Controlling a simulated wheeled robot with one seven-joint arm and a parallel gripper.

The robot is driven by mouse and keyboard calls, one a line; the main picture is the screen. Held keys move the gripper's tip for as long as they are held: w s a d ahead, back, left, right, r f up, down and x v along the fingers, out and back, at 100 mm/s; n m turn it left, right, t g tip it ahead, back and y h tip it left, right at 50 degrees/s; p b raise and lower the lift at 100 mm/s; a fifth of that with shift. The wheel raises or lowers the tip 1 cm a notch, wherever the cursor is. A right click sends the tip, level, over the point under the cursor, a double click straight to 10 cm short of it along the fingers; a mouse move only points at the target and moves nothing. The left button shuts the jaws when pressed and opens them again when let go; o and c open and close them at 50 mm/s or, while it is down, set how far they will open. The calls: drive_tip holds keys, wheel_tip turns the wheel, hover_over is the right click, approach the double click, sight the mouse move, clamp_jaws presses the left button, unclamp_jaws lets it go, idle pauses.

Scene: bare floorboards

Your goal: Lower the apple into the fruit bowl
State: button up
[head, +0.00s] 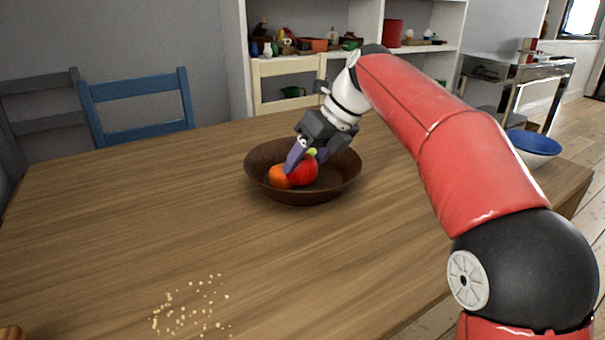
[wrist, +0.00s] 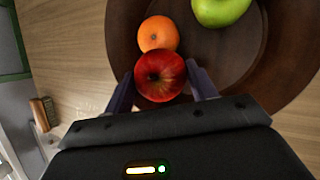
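The red apple (wrist: 160,76) sits between the two fingers of my gripper (wrist: 162,90) in the wrist view. The fingers flank it closely on both sides and appear to hold it. In the head view, the apple (head: 303,170) and my gripper (head: 306,160) are inside the brown fruit bowl (head: 310,192). Whether the apple touches the bowl's floor is hidden. An orange (wrist: 158,34) lies in the bowl right beside the apple; it also shows in the head view (head: 279,177). A green fruit (wrist: 221,8) lies in the bowl, cut off by the wrist view's top edge.
The bowl stands on a wooden table (head: 130,220). Crumbs (head: 190,308) lie near the front edge. A blue-and-white bowl (head: 534,148) is at the right, behind my arm. Blue (head: 138,105) and cream (head: 288,85) chairs stand behind.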

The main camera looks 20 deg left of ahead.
drive_tip(key=o, duration=0.5)
drive_tip(key=p+v, duration=0.2)
drive_tip(key=v, duration=0.6)
drive_tip(key=s+d+f+n+t+h, duration=0.2)
drive_tip(key=s+d+n, duration=0.3)
drive_tip(key=d, duration=0.5)
drive_tip(key=s+d+f+n+t+h, duration=0.15)
drive_tip(key=s+d+n, duration=0.35)
drive_tip(key=d, duration=0.5)
drive_tip(key=s+d+f+n+t+h, duration=0.1)
drive_tip(key=s+d+f+n, duration=0.3)
drive_tip(key=f, duration=0.1)
drive_tip(key=s+d+f+n, duration=0.4)
drive_tip(key=f+n, duration=0.1)
drive_tip(key=s+d+f+n+t+h, duration=0.1)
drive_tip(key=s+d+f+n, duration=0.3)
drive_tip(key=shift+s+f+n+t+h, duration=0.3)
drive_tip(key=shift+f+n+t+h, duration=0.05)
drive_tip(key=shift+f+n, duration=0.05)
